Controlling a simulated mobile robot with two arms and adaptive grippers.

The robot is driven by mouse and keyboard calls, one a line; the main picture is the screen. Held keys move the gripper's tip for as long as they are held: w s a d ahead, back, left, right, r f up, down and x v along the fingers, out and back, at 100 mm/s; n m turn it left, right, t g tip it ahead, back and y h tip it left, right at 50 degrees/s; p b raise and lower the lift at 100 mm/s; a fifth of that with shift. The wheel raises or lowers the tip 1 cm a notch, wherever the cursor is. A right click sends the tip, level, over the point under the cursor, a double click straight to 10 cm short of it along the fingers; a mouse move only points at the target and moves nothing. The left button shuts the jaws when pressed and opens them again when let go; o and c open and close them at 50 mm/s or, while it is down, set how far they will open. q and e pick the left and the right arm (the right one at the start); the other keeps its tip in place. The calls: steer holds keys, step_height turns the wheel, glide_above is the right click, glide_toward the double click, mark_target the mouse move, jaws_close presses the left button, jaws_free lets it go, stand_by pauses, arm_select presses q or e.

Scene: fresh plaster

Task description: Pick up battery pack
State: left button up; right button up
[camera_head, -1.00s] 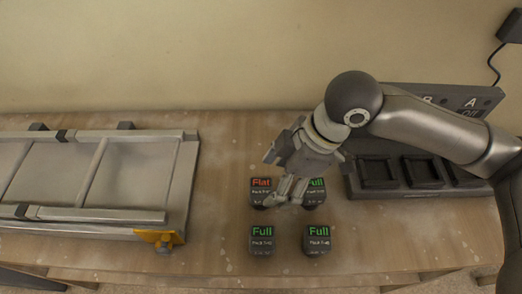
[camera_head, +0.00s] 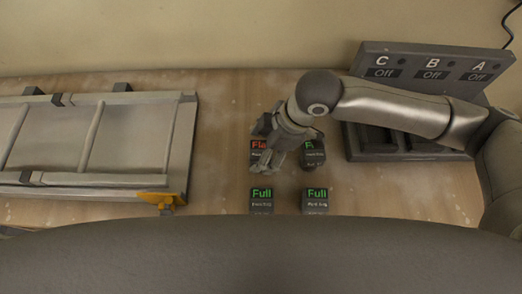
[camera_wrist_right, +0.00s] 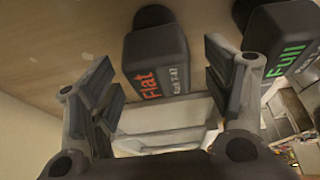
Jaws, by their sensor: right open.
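The battery packs are dark blocks in two rows on the bench. The back-left pack reads red "Flat" (camera_head: 257,146); the back-right pack reads green "Full" (camera_head: 314,153), partly hidden by my arm. Two more packs marked "Full" stand in front, at left (camera_head: 261,201) and right (camera_head: 315,201). My right gripper (camera_head: 268,170) is open at the Flat pack and covers part of it. In the right wrist view, the Flat pack (camera_wrist_right: 155,70) shows between the open fingers (camera_wrist_right: 163,90), with a Full pack (camera_wrist_right: 283,40) to the right. My left gripper is out of view.
A dark charger (camera_head: 432,72) with panels C, B and A, all reading "Off", stands at the back right, its slots partly behind my arm. A grey metal frame (camera_head: 95,140) with a yellow corner piece (camera_head: 170,199) lies at left. A large grey surface covers the bottom.

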steer(key=shift+a+f, duration=0.35)
steer(key=shift+f, duration=0.3)
steer(key=shift+r, duration=0.1)
steer(key=c, duration=1.3)
steer(key=shift+r, duration=0.1)
